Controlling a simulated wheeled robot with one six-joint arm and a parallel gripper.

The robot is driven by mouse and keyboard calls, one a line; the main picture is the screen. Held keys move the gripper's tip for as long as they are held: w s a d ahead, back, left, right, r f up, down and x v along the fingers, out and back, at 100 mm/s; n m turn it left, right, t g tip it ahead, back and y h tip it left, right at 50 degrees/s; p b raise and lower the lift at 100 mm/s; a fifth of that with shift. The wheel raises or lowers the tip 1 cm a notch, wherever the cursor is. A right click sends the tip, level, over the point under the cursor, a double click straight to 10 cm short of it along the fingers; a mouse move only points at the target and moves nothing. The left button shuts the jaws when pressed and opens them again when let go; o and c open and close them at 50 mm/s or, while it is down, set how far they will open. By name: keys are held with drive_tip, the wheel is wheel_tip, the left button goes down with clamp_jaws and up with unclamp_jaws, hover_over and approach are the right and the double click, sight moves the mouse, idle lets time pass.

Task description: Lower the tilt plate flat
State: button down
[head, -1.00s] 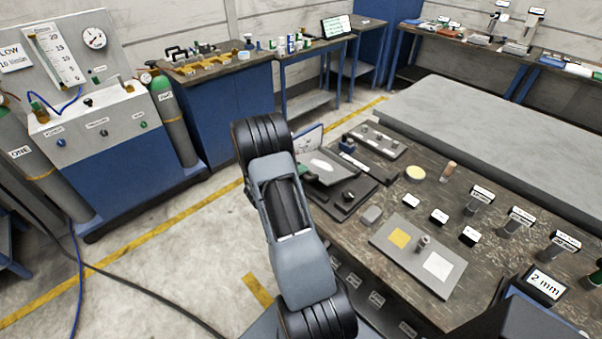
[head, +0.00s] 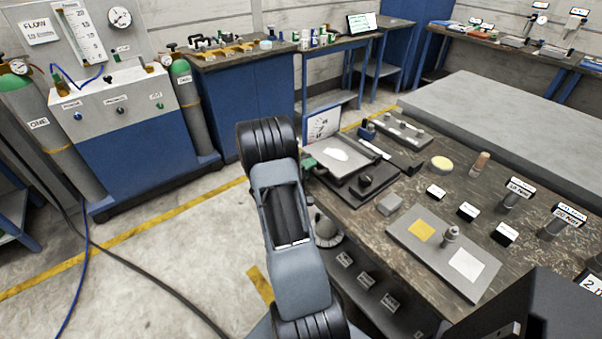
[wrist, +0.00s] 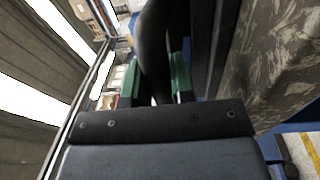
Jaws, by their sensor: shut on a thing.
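The tilt plate (head: 345,150) is a grey plate with a white patch. It sits over a dark base with a black knob (head: 366,181) at the near left end of the workbench. I cannot tell its exact angle. My gripper shows in the wrist view (wrist: 155,85) as two green fingers on either side of a dark, curved part. In the head view only a bit of green shows at the plate's left edge, beside my arm; my arm hides the rest. The gripper is shut on what appears to be part of the tilt plate.
A flat grey plate (head: 432,262) with yellow and white squares lies nearer on the bench. A small grey block (head: 390,204), a yellow disc (head: 441,164) and several labelled pieces stand around it. A white card (head: 322,124) stands behind the tilt plate.

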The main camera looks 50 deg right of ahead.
sight(310, 181)
drive_tip(key=shift+f+b, duration=1.15)
drive_tip(key=shift+f, duration=0.3)
drive_tip(key=shift+s, duration=0.1)
drive_tip(key=c, duration=1)
unclamp_jaws()
drive_tip(key=shift+a, duration=0.1)
drive_tip(key=b+v, duration=0.1)
drive_tip(key=v, duration=1.2)
drive_tip(key=shift+a, duration=0.4)
